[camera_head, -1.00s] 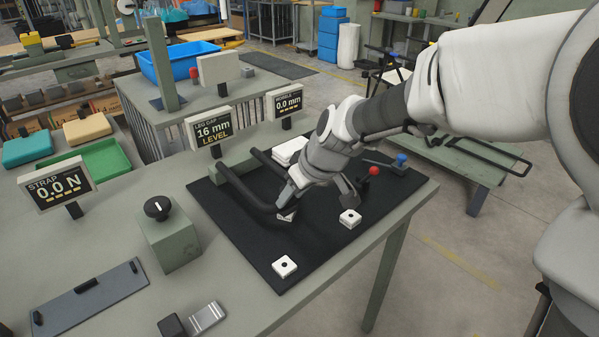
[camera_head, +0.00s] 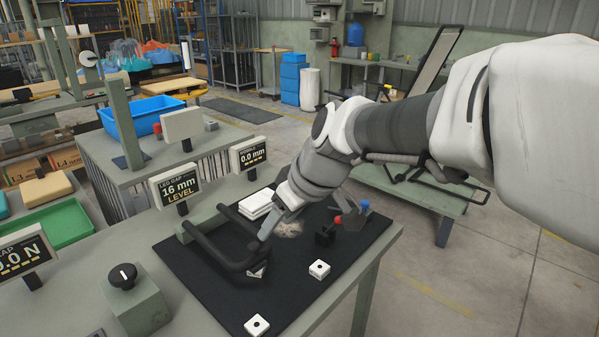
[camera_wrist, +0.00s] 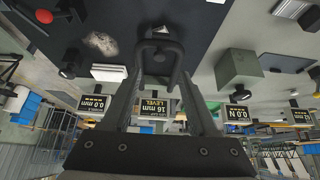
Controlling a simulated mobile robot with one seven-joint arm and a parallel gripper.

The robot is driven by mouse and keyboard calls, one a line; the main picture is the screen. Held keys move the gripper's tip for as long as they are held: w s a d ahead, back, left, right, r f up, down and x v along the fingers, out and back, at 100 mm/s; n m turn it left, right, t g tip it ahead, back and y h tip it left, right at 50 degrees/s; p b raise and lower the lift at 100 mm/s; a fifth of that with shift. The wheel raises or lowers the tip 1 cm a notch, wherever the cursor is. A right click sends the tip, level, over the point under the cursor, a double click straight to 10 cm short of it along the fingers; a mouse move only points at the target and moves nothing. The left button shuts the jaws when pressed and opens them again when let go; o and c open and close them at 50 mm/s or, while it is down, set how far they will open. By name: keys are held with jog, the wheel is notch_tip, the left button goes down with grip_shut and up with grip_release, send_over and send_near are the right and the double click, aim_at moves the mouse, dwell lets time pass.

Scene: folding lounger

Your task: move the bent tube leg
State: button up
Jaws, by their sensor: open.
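The bent tube leg (camera_head: 212,250) is a black U-shaped tube lying on the black mat (camera_head: 190,285) at the bench's right part. Its closed bend is towards the near side, beside a white pad (camera_head: 258,271) that it partly hides. My gripper (camera_head: 264,236) points down at the bend end of the tube, and the head view does not show clear contact. In the wrist view the bend of the tube leg (camera_wrist: 160,46) lies beyond and between the fingers of my open gripper (camera_wrist: 160,80). A display (camera_head: 176,187) reads 16 mm LEVEL.
White pads with dark holes (camera_head: 319,269) lie on the mat's near side. A knob box (camera_head: 135,300) is at left.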

jog(key=v, duration=0.5)
jog(key=shift+p, duration=0.35)
jog(key=s+d+r+m+h+p, duration=0.1)
jog(key=s+d+r+m+p, duration=0.1)
jog(key=s+d+m+p, duration=0.1)
jog(key=s+d+r+m+t+h+p, duration=0.1)
jog(key=s+d+r+m+h+p, duration=0.1)
jog(key=s+d+p, duration=0.3)
jog(key=s+d+r+m+h+p, duration=0.1)
jog(key=s+d+r+m+p, duration=0.3)
jog(key=d, duration=0.5)
jog(key=s, duration=0.2)
jog(key=shift+s+m+t+h, duration=0.3)
jog(key=shift+m+h, duration=0.1)
jog(key=shift+a, duration=0.15)
